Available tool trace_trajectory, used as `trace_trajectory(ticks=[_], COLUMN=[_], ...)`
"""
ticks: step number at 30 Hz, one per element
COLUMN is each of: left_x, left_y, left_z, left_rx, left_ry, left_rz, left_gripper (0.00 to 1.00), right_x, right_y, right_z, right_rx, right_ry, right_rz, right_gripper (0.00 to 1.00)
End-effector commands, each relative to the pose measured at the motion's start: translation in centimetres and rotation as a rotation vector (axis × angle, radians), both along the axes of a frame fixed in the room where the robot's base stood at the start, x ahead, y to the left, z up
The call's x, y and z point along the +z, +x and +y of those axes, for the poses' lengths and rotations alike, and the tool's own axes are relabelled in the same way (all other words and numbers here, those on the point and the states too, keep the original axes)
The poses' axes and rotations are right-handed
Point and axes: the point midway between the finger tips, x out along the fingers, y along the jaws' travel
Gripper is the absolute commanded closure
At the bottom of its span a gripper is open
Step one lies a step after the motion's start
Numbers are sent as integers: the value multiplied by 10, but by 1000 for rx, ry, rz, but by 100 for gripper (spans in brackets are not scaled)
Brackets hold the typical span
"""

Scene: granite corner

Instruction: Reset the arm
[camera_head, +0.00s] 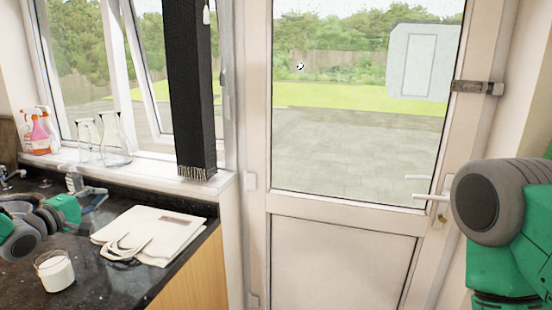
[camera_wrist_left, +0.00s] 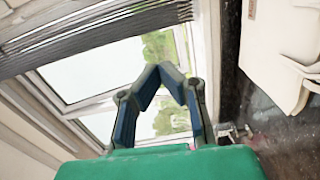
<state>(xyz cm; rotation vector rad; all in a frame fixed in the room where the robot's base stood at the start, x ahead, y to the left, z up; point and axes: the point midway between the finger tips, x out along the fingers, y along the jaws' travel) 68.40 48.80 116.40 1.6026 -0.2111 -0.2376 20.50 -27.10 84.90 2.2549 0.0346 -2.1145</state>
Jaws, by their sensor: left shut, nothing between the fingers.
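My left arm comes in from the left, over the dark counter. My left gripper (camera_head: 98,201) is above the counter, just left of the folded cream cloth bag (camera_head: 152,233), and it appears empty. In the left wrist view the two blue-padded fingertips of my left gripper (camera_wrist_left: 165,72) meet, with nothing between them. Behind them are the window and its frame. My right arm shows at the right edge of the head view, in front of the door; its gripper is out of view.
A glass of white liquid (camera_head: 56,272) stands near the counter's front. Glass bottles (camera_head: 112,142) and spray bottles (camera_head: 41,132) stand on the window sill. A dark hanging blind (camera_head: 190,90) is beside the white door (camera_head: 335,255). The door handle (camera_head: 432,197) is near my right arm.

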Motion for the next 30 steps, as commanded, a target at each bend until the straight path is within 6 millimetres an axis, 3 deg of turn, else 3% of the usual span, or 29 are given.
trace_trajectory(ticks=[11,14,17,20,24,26,30], left_x=[-90,-127,-177,-234,-304,-329,-375], left_y=[-27,-43,-71,-114,-190,-228,-322], left_z=[-72,-96,-124,-154,-186,-196,-210], left_rx=[-29,-50,-90,-156,-287,-357,-556], left_ry=[189,270,381,522,733,825,1036], left_rz=[142,204,291,397,547,610,751], left_gripper=[100,100,100,100,100,100,100], right_x=[-15,-21,-28,-37,-49,-54,-66], right_y=[0,0,0,0,1,1,1], right_z=[0,0,0,0,-1,-1,-1], right_rx=[1,0,0,0,0,0,0], right_ry=[0,0,0,0,0,0,0], right_rz=[0,0,0,0,0,0,0], right_gripper=[100,100,100,100,100,100,100])
